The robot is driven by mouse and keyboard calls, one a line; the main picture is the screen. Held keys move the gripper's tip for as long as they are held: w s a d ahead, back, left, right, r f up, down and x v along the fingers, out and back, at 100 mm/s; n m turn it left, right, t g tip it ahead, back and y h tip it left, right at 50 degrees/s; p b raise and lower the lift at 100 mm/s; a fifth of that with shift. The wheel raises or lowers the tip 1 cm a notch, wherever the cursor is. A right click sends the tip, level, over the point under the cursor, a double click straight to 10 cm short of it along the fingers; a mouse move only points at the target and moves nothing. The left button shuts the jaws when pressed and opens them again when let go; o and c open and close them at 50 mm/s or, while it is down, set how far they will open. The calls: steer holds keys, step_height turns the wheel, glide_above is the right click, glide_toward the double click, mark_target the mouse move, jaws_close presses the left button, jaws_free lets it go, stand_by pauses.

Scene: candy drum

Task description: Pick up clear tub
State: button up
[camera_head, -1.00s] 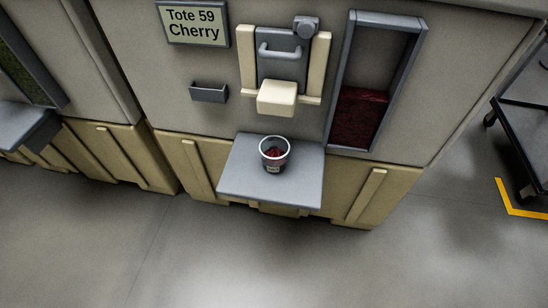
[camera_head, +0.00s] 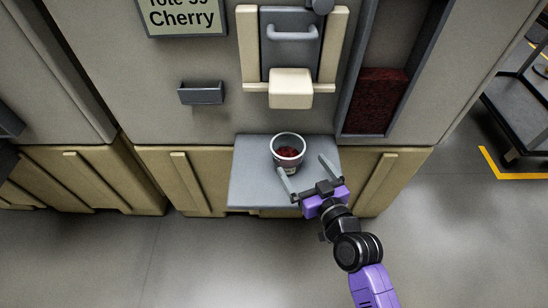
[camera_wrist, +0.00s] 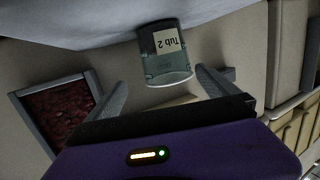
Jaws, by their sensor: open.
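The clear tub (camera_head: 287,151) stands upright on the grey shelf (camera_head: 250,185) below the dispenser, with red candy in it. In the wrist view the tub (camera_wrist: 163,62) appears upside down, with a label reading "Tub 2", ahead of and between the finger lines. My gripper (camera_head: 308,178) is open and empty at the shelf's front right. Its left finger is close to the tub's lower front in the head view; I cannot tell whether it touches. The wrist view shows both fingers of my gripper (camera_wrist: 160,90) spread wide.
A cream spout block (camera_head: 291,88) hangs above and behind the tub. A grey bin holder (camera_head: 201,93) is on the wall at left, under the "Cherry" sign (camera_head: 183,15). A window with red candy (camera_head: 375,100) is at right. A dark cart (camera_head: 520,110) stands far right.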

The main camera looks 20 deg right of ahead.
mark_target(283, 140)
steer(key=w, duration=0.3)
steer(key=shift+w+a+r, duration=0.3)
steer(key=shift+w+a, duration=0.05)
steer(key=w, duration=0.2)
steer(key=w+p, duration=0.1)
steer(key=w, duration=0.1)
steer(key=w+a, duration=0.1)
steer(key=w, duration=0.1)
steer(key=shift+w+a+f, duration=0.1)
steer(key=shift+w+f, duration=0.1)
steer(key=shift+f, duration=0.15)
steer(key=shift+w+f, duration=0.2)
steer(key=shift+w, duration=0.3)
steer(key=c, duration=1.5)
